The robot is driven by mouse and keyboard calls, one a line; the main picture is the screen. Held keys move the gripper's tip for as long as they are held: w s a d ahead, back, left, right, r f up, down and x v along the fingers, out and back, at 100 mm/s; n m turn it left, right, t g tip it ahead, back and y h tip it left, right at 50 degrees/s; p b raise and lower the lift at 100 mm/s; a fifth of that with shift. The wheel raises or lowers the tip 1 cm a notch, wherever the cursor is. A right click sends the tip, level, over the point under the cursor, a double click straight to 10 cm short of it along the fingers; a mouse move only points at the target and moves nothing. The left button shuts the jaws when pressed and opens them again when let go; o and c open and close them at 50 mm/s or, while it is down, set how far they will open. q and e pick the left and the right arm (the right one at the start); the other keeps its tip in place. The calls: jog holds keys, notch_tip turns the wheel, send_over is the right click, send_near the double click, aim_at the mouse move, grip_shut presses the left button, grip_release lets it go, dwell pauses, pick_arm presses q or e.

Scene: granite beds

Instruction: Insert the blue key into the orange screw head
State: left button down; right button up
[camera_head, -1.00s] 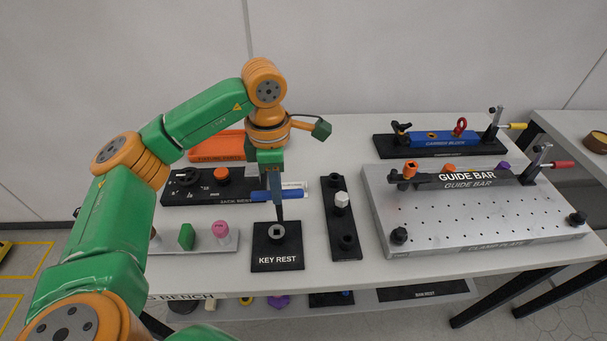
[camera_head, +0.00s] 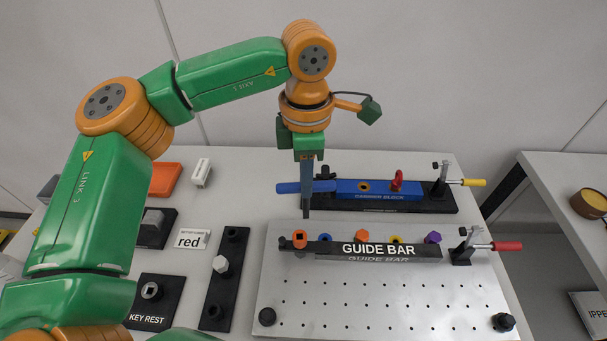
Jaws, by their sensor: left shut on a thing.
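My left gripper (camera_head: 307,184) is shut on the blue key (camera_head: 289,188). The key's blue handle lies crosswise in the jaws, and its dark shaft points down. The orange screw head (camera_head: 299,240) is at the left end of the black guide bar (camera_head: 375,250) on the clamp plate (camera_head: 375,300). In the picture, the shaft's lower end is just above and slightly right of the orange screw head, with a small gap. I cannot tell their depth offset. My right gripper is not in view.
Behind is the blue carrier block (camera_head: 365,190) with a red eye bolt (camera_head: 397,179). A purple screw head (camera_head: 432,237) is at the bar's right. A red-handled clamp (camera_head: 470,246) stands at that end. The empty key rest (camera_head: 150,304) is at lower left.

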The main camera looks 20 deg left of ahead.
aim_at(297, 193)
pick_arm(q)
jog(key=shift+s+a+r, duration=0.1)
jog(key=shift+s+a, duration=0.65)
jog(key=shift+a, duration=0.15)
jog(key=f+b, duration=0.1)
jog(key=f, duration=0.1)
jog(key=f+b, duration=0.1)
jog(key=b, duration=0.1)
jog(key=f+b, duration=0.2)
jog(key=shift+w+d+f, duration=0.25)
jog(key=shift+d+f, duration=0.1)
jog(key=shift+a+f, duration=0.1)
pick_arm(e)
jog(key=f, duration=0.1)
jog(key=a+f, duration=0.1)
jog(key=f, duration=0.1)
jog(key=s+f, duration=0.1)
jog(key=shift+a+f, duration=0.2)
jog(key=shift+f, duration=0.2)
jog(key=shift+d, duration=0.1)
pick_arm(q)
jog(key=shift+f+b, duration=1.85)
jog(key=shift+f, duration=0.05)
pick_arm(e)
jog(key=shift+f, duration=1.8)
pick_arm(q)
jog(key=c, duration=0.7)
grip_release()
